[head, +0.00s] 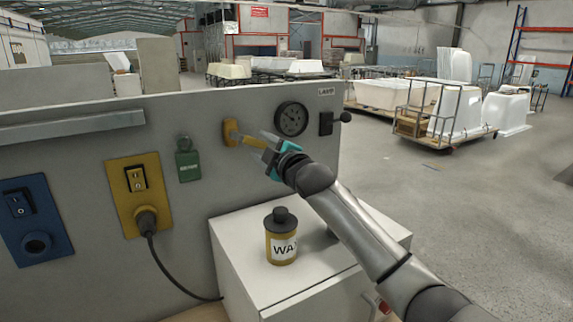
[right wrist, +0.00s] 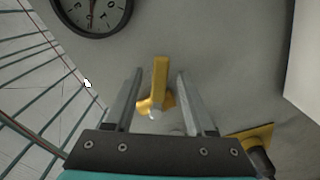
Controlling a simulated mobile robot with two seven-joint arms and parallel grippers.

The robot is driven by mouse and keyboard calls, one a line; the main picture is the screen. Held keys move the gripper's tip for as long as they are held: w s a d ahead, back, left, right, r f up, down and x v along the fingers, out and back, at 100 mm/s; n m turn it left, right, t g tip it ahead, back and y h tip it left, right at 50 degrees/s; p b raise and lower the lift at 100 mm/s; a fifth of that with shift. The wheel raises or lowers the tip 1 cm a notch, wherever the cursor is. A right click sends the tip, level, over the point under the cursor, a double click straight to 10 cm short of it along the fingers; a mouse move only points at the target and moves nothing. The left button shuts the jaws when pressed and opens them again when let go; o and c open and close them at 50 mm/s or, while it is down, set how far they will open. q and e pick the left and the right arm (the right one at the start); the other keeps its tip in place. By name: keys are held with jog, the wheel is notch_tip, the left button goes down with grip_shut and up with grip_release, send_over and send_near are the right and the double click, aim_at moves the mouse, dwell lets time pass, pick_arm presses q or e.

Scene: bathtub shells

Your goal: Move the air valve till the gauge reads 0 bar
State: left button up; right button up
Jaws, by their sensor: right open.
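The yellow air valve (head: 230,133) is on the grey panel, with its lever sticking out toward my right gripper (head: 264,143). In the right wrist view, the yellow lever (right wrist: 160,80) stands between the two open fingers of that gripper (right wrist: 160,100), with a gap visible on each side. The round black gauge (head: 291,119) is on the panel just right of the valve. In the right wrist view only part of the gauge (right wrist: 92,14) shows, and I cannot read its value for certain. My left gripper is not in view.
A black lever switch (head: 327,124) under a LAMP label is right of the gauge. A green tag (head: 188,164), a yellow switch plate (head: 126,188) with a plugged cable and a blue plate (head: 36,222) are to the left. A WAX can (head: 281,250) stands on the white cabinet (head: 236,268) below.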

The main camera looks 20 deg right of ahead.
jog(key=s+d+b, duration=0.2)
jog(key=s, duration=1)
jog(key=shift+s+d, duration=0.25)
